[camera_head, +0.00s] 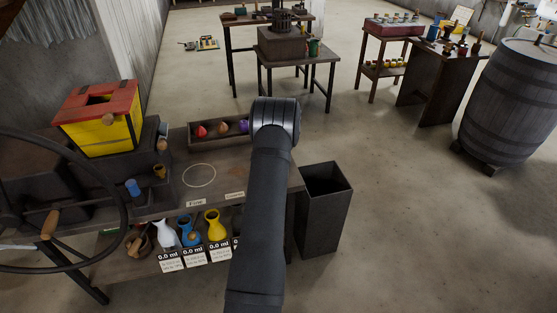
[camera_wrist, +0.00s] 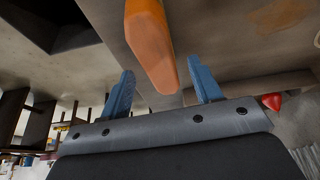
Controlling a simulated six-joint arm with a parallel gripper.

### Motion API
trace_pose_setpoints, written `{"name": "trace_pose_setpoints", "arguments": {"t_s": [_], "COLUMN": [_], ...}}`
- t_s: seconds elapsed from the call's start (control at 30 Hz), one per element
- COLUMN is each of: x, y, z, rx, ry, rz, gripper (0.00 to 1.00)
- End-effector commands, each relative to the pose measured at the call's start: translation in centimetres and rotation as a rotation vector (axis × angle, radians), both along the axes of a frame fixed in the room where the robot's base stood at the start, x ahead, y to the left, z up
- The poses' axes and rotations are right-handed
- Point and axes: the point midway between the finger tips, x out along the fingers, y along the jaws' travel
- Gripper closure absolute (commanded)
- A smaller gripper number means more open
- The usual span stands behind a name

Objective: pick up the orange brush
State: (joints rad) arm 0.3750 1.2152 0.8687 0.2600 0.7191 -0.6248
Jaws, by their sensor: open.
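In the wrist view an orange, tapered piece (camera_wrist: 153,45), apparently the orange brush, runs down from the top edge. Its narrow end lies between the two blue fingers of my gripper (camera_wrist: 160,66). The fingers are apart, with visible gaps on both sides of the orange piece. The rest of it is cut off by the top of the picture. In the head view my arm covers the right part of the workbench, and neither the brush nor my fingers can be made out there.
The workbench (camera_head: 160,200) holds a tray (camera_head: 193,142) with small coloured items, a drawn circle (camera_head: 199,175) and a yellow box with a red top (camera_head: 100,130). A dark open bin (camera_head: 325,215) stands right of my arm. A large wheel (camera_head: 118,185) is at the left.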

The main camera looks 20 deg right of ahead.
Motion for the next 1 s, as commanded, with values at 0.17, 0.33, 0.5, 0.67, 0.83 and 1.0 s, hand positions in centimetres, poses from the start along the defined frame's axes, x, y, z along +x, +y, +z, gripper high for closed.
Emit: {"name": "trace_pose_setpoints", "arguments": {"t_s": [0.17,0.33,0.5,0.67,0.83,1.0], "x": [0.8,1.0,0.9,0.9,0.9,0.9], "y": [0.1,0.1,0.1,0.1,0.1,0.1], "z": [-1.9,-2.2,-2.2,-2.2,-2.5,-2.7], "rx": [0.001,0.000,0.000,0.000,0.000,0.000], "ry": [-0.001,-0.002,-0.002,-0.002,-0.001,-0.001], "rz": [0.001,0.001,0.001,0.001,0.001,0.001], "gripper": [0.42,0.42,0.42,0.42,0.42,0.42]}}
